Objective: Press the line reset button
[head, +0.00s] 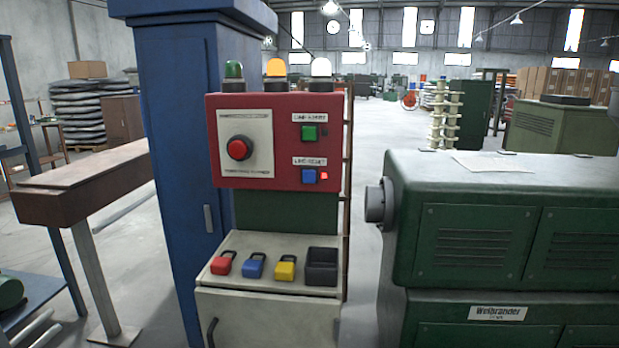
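A round red button (240,148) is on a pale plate (232,130) at the panel's left. Neither of my grippers shows in the head view.
Below the panel, a pale shelf (235,245) holds red (221,265), blue (255,267) and yellow (285,269) padlocks and a black bin (321,268). A blue cabinet (175,130) stands left, a green machine (470,210) right. A brown beam (85,185) is far left.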

